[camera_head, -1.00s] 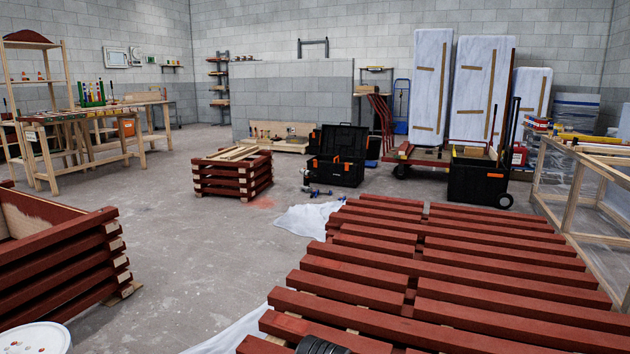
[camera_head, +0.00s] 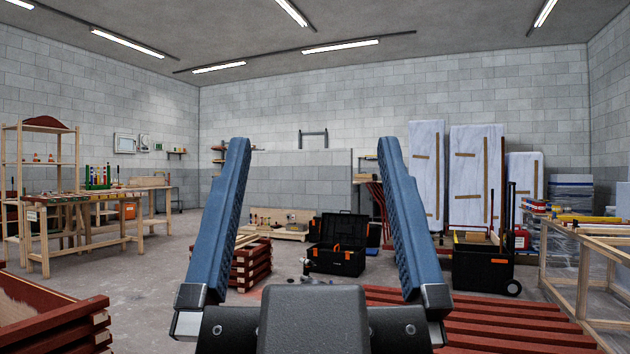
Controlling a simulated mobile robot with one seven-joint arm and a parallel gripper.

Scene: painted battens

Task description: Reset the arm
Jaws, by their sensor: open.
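My gripper (camera_head: 314,215) stands upright in the middle of the head view, close to the camera. Its two blue ribbed fingers point up and are spread wide apart. Nothing is between them but the room behind, so it is open and empty. Its dark grey body fills the bottom centre and hides part of the floor and of the red battens (camera_head: 497,318) at the lower right.
A stack of red battens (camera_head: 250,264) shows partly behind the left finger. A red-sided crate (camera_head: 60,320) is at the lower left. A black toolbox (camera_head: 338,258) stands open on the floor. A black wheeled bin (camera_head: 480,264) and a wooden frame table (camera_head: 583,275) are right. Workbenches (camera_head: 90,214) stand left.

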